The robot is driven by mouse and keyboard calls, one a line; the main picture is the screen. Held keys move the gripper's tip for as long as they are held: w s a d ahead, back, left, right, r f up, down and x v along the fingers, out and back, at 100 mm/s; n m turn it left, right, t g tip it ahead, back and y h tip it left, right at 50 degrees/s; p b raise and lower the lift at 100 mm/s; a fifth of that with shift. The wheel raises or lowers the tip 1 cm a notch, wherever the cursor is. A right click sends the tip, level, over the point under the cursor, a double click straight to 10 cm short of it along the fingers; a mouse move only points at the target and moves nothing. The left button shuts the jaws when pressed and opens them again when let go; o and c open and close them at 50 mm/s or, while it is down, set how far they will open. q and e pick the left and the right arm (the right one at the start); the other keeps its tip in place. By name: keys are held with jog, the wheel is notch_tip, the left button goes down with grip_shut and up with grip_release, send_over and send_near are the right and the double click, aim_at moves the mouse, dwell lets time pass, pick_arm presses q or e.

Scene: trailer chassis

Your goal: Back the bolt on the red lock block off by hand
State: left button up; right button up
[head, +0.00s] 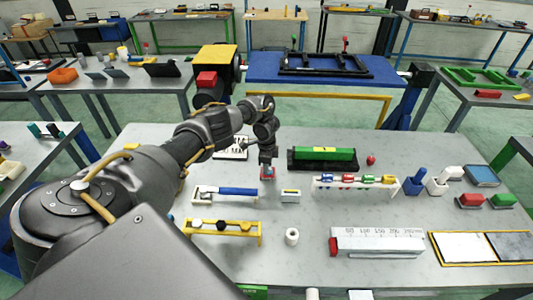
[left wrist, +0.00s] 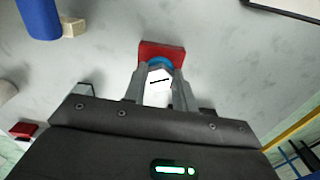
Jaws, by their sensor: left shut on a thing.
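The red lock block (head: 268,174) sits on the grey workbench, directly under my left gripper (head: 268,163) in the head view. In the left wrist view the red block (left wrist: 162,49) lies just beyond the fingertips, with a blue ring (left wrist: 160,62) against it. My left gripper (left wrist: 160,72) points at the block, and its two fingers are shut on the bolt (left wrist: 158,88). A white end with a dark line across it shows between the fingers. The fingers hide the bolt's sides, and its thread cannot be seen. My right gripper is not in view.
A blue-handled tool (head: 237,191) and a small white box (head: 291,195) lie close in front of the block. A yellow rack (head: 217,233) stands nearer, beside a white roll (head: 292,236). A green bar (head: 325,157) lies behind to the right, a rack of coloured pieces (head: 355,186) to the right.

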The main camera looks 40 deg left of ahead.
pick_arm(q)
jog(key=shift+s+d+f+n+p, duration=0.15)
jog(key=shift+n+p, duration=0.4)
jog(key=shift+n, duration=0.55)
jog(key=shift+s+f+n+p, duration=0.15)
jog(key=shift+n+p, duration=0.35)
jog(key=shift+n, duration=0.6)
jog(key=o, duration=1)
jog(key=shift+w, duration=0.1)
jog(key=shift+w+r, duration=0.1)
jog(key=shift+r, duration=0.05)
